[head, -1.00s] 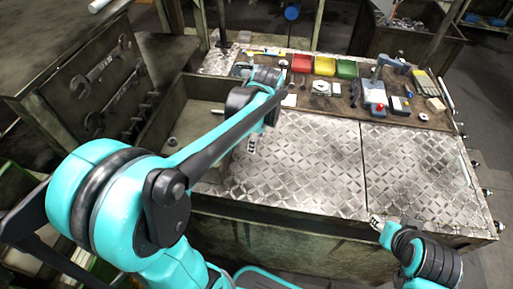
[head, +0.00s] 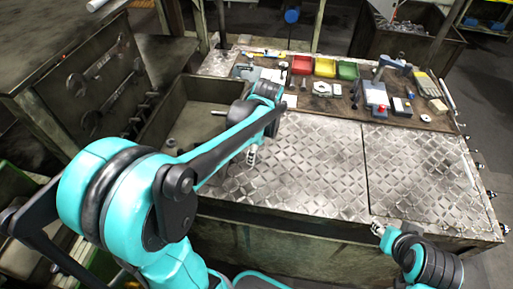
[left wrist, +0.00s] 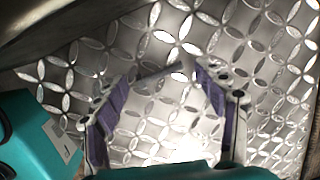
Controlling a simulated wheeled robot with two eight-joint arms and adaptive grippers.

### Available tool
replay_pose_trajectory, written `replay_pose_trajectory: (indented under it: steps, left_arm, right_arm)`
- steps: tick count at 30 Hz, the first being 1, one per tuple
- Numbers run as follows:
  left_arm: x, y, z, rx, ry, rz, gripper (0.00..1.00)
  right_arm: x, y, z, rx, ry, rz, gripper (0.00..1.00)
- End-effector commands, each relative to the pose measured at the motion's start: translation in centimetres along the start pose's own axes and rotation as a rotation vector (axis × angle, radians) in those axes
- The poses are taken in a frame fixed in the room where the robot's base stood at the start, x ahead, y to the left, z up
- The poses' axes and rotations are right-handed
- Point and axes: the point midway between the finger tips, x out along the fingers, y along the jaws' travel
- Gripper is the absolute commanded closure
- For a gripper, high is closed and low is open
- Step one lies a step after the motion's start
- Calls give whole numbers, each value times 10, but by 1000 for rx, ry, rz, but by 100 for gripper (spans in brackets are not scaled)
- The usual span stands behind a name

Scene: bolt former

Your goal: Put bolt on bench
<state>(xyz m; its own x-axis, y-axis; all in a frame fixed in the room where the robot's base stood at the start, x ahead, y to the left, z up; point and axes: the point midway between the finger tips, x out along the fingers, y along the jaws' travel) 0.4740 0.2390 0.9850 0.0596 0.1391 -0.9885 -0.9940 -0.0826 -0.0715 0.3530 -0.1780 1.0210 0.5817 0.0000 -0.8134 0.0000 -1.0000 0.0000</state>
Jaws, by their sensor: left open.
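My left gripper (head: 251,154) hangs low over the left part of the bench's patterned metal plate (head: 310,165). In the left wrist view its two purple-padded fingers (left wrist: 160,100) are open and apart. A short grey rod that looks like the bolt (left wrist: 162,76) lies against the plate, just beyond and between the fingertips. Its right end is close to the right fingertip; I cannot tell whether they touch. In the head view I cannot make out this rod. My right gripper (head: 379,230) is at the bench's front edge, too small to tell its jaws.
An open metal bin (head: 165,110) adjoins the bench on the left, with a pale piece (head: 218,112) and a small round thing (head: 171,142) in it. Red (head: 301,65) and green (head: 347,70) trays and tools line the back. The plate's right half is clear.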

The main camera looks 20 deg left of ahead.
Motion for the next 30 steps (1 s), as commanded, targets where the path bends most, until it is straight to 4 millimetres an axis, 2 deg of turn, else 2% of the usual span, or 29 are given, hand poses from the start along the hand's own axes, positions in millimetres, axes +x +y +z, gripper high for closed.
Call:
replay_pose_trajectory:
  steps: [5, 15, 19, 26, 30]
  left_arm:
    - [-12, 0, 0, 0, 0, 0, 29]
    - [-86, 0, 1, 1, 0, 0, 29]
    - [-107, 0, 1, 1, 0, 0, 29]
    - [-124, 4, 0, -34, 4, -13, 29]
    - [-126, 23, -5, -224, 36, -80, 29]
  right_arm:
    - [-5, 0, -4, 0, 0, 0, 60]
    - [-27, 0, -19, 0, 0, 0, 60]
    - [-32, 0, -23, 0, 0, 0, 60]
    - [-35, 0, -25, 0, 0, 0, 60]
    - [-34, 0, -25, 0, 0, 0, 60]
